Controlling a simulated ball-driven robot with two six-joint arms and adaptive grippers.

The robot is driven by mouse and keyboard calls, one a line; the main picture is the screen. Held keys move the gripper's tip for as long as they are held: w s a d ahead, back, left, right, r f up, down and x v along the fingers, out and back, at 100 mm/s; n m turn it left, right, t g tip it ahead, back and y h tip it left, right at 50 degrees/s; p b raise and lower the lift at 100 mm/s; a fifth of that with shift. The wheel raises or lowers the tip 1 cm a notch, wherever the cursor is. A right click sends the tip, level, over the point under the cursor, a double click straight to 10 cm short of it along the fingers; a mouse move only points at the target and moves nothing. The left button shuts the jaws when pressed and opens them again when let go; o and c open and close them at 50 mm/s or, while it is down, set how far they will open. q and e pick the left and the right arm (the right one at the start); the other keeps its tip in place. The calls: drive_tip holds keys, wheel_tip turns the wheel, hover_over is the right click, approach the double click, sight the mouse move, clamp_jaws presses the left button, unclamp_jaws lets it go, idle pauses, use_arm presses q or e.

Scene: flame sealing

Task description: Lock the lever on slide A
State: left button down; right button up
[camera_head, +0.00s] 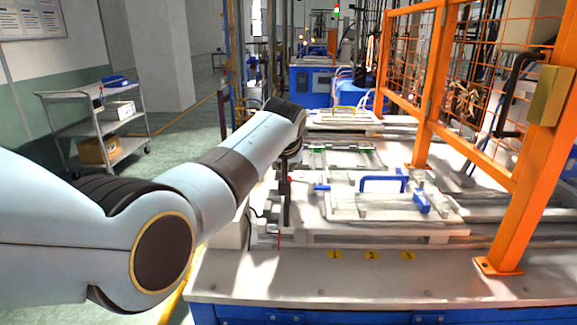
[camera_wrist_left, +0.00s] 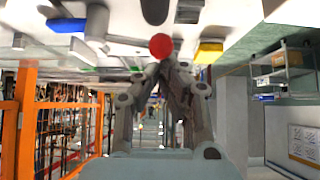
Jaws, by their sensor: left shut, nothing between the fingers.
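A round red knob (camera_wrist_left: 161,46) shows in the left wrist view right at the tips of my left gripper (camera_wrist_left: 165,64). The fingers are closed together with nothing visible between them; whether they touch the knob I cannot tell. In the head view a small red spot (camera_head: 289,180) shows beside the dark left gripper at the left edge of the slide fixture. The pale slide plate (camera_head: 345,212) carries a blue handle (camera_head: 384,183) and a blue clamp piece (camera_head: 421,203). Which slide is A is not readable. My right gripper is not in view.
An orange mesh guard (camera_head: 520,190) stands along the right of the white bench (camera_head: 300,285). Several yellow labels (camera_head: 372,255) lie along the bench front. More fixtures with green parts (camera_head: 342,149) sit behind. A cart (camera_head: 95,125) stands at the far left.

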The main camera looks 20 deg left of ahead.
use_arm(q)
drive_tip(key=v, duration=1.2)
idle(0.5)
